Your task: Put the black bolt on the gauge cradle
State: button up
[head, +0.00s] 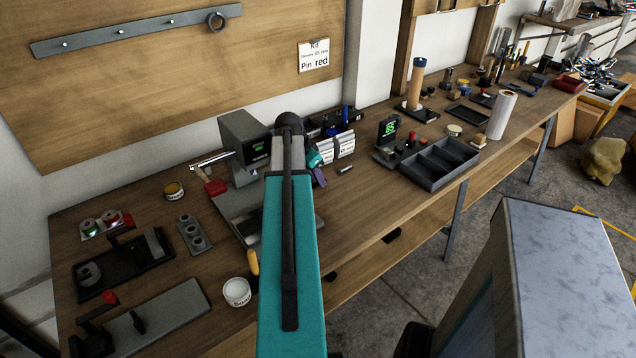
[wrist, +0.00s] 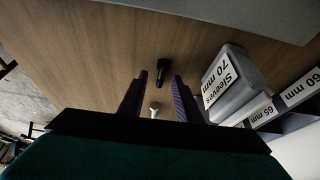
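The black bolt (wrist: 162,72) lies on the wooden bench in the wrist view, just beyond the fingertips and between their lines. I cannot make it out in the head view, where my arm covers that area. My gripper (wrist: 160,82) is open and empty, its two dark fingers apart; a purple finger (head: 318,177) shows in the head view. A gauge with a green-lit display (head: 388,128) stands on the bench to the right of my gripper. Its base (head: 385,154) is small in view, and I cannot clearly tell the cradle.
A silver pin or bolt (wrist: 154,109) lies between the fingers, nearer the palm. The labelled sleeve bins (wrist: 230,84) stand close on the right in the wrist view. A grey machine (head: 245,140) stands left of my arm. A dark divided tray (head: 440,163) lies right of the gauge.

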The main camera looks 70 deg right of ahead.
jog(key=shift+d+f, duration=0.15)
jog(key=shift+f, duration=0.3)
grip_shut()
